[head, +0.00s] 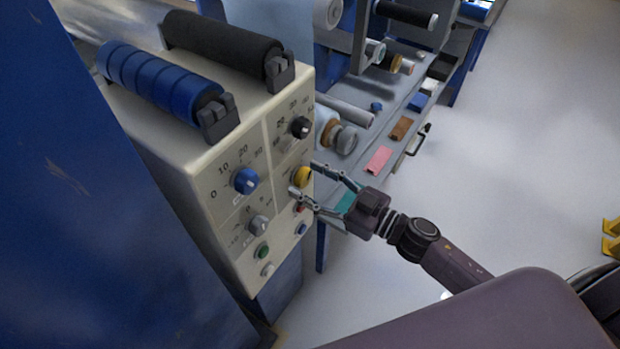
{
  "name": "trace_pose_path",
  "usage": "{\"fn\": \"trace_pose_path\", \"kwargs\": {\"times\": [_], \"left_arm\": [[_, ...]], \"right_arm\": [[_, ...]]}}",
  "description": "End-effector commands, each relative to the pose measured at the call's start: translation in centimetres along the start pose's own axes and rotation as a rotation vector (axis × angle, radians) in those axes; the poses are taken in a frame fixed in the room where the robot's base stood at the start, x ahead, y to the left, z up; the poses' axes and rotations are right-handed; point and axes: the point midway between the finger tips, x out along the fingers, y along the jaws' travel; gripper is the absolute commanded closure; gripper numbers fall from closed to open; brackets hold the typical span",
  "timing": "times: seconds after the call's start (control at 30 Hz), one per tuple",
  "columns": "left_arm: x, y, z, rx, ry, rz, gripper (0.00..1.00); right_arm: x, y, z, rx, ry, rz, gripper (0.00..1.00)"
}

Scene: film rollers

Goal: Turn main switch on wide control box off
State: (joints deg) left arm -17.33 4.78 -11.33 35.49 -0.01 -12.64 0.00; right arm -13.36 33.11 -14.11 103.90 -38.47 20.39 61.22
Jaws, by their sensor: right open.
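The wide control box (211,215) is cream-coloured, with several knobs and buttons on its front panel. A blue knob (245,181) with a numbered scale, a grey knob (258,224) and a black knob (300,127) show on it. A yellow knob (301,177) sits at the right side of the panel. My right gripper (304,182) is open, its two fingers pointing left at the panel around the yellow knob. I cannot tell whether they touch it. One finger partly covers the controls below the yellow knob. Which knob is the main switch is not readable. My left gripper is not in view.
A blue roller (155,80) and a black roller (220,45) lie on top of the box. A blue machine panel fills the left. Behind my right gripper is a grey shelf with a pink block (378,160) and a brown block (401,128).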

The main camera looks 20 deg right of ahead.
Motion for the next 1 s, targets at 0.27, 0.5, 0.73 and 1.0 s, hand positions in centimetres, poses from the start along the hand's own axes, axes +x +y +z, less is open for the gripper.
{"fn": "trace_pose_path", "kwargs": {"times": [0.27,0.5,0.73,1.0], "left_arm": [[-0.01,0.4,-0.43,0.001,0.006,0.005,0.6],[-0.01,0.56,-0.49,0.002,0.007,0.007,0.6],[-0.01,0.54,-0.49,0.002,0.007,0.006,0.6],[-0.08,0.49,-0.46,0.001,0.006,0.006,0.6]], "right_arm": [[0.23,0.04,0.06,0.0,-0.001,0.001,0.46],[0.21,0.04,0.06,-0.001,-0.001,0.001,0.7],[0.2,0.03,0.06,-0.001,-0.001,0.001,0.88],[0.2,0.05,0.04,-0.052,-0.001,0.001,0.88]]}}
